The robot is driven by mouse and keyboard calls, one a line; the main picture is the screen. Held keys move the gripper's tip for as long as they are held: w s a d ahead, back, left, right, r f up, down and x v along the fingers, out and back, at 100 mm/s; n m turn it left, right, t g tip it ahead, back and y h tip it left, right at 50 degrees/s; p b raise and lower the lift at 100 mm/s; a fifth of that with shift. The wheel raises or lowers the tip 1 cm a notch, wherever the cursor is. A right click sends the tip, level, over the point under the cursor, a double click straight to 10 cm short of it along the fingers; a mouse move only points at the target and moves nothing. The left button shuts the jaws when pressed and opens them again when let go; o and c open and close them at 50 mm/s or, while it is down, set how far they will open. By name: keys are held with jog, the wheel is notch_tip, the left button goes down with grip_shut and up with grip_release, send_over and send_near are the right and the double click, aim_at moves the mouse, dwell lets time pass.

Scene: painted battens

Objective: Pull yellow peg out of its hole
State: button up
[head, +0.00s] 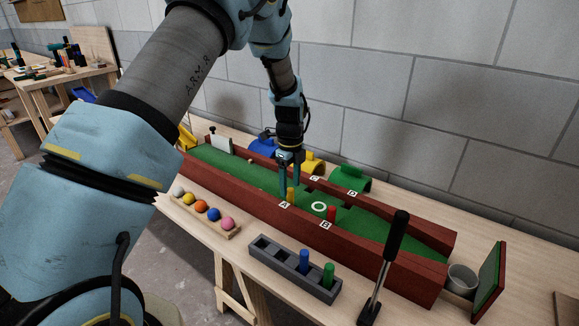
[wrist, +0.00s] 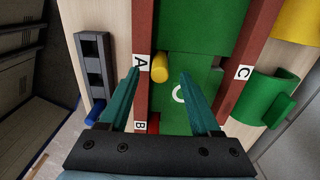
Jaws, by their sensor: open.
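The yellow peg (head: 291,196) stands upright in the green lane beside label A, near the front dark red rail. It also shows in the wrist view (wrist: 160,69), seen from above, next to the rail. Its hole is hidden beneath it. My gripper (head: 288,178) is directly over this spot, pointing down. In the wrist view my gripper's teal fingers (wrist: 160,75) are spread wide, with the peg between their tips in the picture. The fingers do not appear to touch it. In the head view, one finger partly covers the area beside the peg.
A red peg (head: 332,213) stands near label B. A grey rack (head: 273,262) in front holds a blue peg (head: 304,258) and a green peg (head: 328,272). A black-handled putter (head: 388,260) stands at right. A ball tray (head: 190,208) lies at left. Yellow and green arches (head: 350,178) stand behind.

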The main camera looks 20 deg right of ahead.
jog(key=shift+f, duration=1.35)
grip_shut()
jog(key=c, duration=0.6)
grip_release()
grip_shut()
jog(key=shift+r, duration=0.15)
jog(key=shift+r+p, duration=1.65)
jog(key=shift+r, duration=0.75)
